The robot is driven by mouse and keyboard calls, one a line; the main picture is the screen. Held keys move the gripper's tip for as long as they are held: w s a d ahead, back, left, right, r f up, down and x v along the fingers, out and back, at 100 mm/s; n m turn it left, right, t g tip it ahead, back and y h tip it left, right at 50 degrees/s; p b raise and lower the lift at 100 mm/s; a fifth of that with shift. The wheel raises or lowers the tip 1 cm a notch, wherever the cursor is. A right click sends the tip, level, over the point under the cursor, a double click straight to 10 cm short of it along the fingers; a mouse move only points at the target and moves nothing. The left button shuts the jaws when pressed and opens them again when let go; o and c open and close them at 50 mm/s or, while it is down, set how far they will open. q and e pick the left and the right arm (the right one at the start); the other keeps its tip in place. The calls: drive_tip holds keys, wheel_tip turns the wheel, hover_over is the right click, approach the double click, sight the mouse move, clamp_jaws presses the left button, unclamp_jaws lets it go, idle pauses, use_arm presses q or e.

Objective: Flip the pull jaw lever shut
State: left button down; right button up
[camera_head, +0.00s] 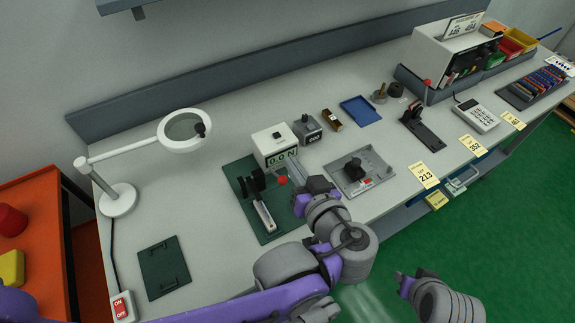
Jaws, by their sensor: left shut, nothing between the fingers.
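The pull tester stands on a dark green plate (237,172), with a white box reading 0.0 N (275,146) at its back. A black jaw (252,184) sits in front of the box, above a pale slide (265,215). A red knob (282,181), apparently the jaw lever's end, shows to the right of the jaw. My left gripper (293,173) is shut and empty, just right of the red knob; I cannot tell whether they touch. The lever's shaft is hard to make out. My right gripper (408,283) is at the lower right, off the bench, its fingers unclear.
A grey fixture (362,172) lies right of my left gripper. A ring lamp (185,131) stands at the left, with a dark green plate (164,267) on the bench below. A grey block (307,130) and blue tray (360,111) sit behind.

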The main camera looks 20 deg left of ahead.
use_arm(q)
drive_tip(key=v, duration=0.8)
drive_tip(key=shift+f, duration=0.45)
use_arm(e)
drive_tip(key=shift+s+f, duration=0.1)
drive_tip(key=shift+f, duration=0.2)
use_arm(q)
drive_tip(key=shift+d, duration=0.1)
